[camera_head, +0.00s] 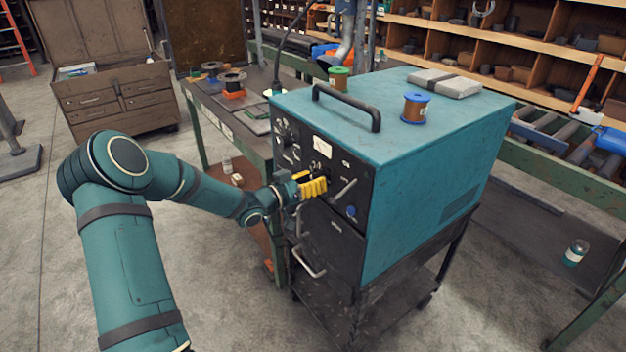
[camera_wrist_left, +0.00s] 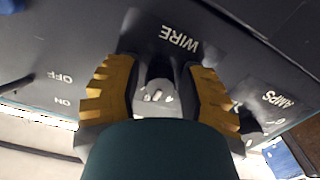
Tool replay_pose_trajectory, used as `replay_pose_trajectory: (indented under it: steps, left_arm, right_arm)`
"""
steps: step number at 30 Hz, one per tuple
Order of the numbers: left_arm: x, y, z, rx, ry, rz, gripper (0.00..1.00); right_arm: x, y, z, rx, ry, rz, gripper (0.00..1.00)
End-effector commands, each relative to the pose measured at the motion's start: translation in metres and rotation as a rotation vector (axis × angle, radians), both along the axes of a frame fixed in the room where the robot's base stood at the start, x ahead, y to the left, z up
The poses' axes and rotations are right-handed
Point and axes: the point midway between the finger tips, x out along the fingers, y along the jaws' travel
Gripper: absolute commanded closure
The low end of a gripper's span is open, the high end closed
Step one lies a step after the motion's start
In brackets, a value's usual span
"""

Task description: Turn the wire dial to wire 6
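The teal welding machine (camera_head: 430,146) has a black front panel (camera_head: 349,240) with knobs and gauges. My left gripper (camera_head: 313,188), with yellow ridged fingers, is at this panel. In the left wrist view, the two fingers (camera_wrist_left: 160,72) stand apart on either side of a small dark shape, probably the wire dial. The label WIRE (camera_wrist_left: 180,38) is just above them. The fingers look open; I cannot see contact with the dial. The dial's pointer and numbers are hidden, so its setting cannot be read. My right gripper is out of view.
A lever (camera_head: 342,190) and a blue knob (camera_head: 351,211) are close to the right of my left gripper. ON/OFF and AMPS labels (camera_wrist_left: 280,99) flank it. Metal handles (camera_head: 308,262) stick out below. A blue spool (camera_head: 416,107) and a black handle (camera_head: 346,105) are on top.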

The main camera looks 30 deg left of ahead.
Motion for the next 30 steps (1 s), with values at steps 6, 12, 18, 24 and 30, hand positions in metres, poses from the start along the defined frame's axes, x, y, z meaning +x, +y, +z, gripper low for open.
replay_pose_trajectory:
  steps: [6,12,18,24,30]
  left_arm:
    - [0.001,0.001,0.002,-0.001,-0.005,0.002,0.42]
    - [-0.002,0.003,0.003,0.001,-0.006,0.003,0.42]
    - [-0.026,0.013,0.003,0.0,-0.004,0.005,0.42]
    - [-0.065,0.029,0.003,0.002,-0.004,0.006,0.42]
    - [-0.095,0.041,0.002,0.001,-0.004,0.004,0.42]
  right_arm:
    - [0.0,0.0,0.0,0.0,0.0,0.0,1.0]
    - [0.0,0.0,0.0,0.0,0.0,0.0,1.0]
    - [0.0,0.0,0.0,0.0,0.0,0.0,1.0]
    - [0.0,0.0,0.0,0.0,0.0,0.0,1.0]
    - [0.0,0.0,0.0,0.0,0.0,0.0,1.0]
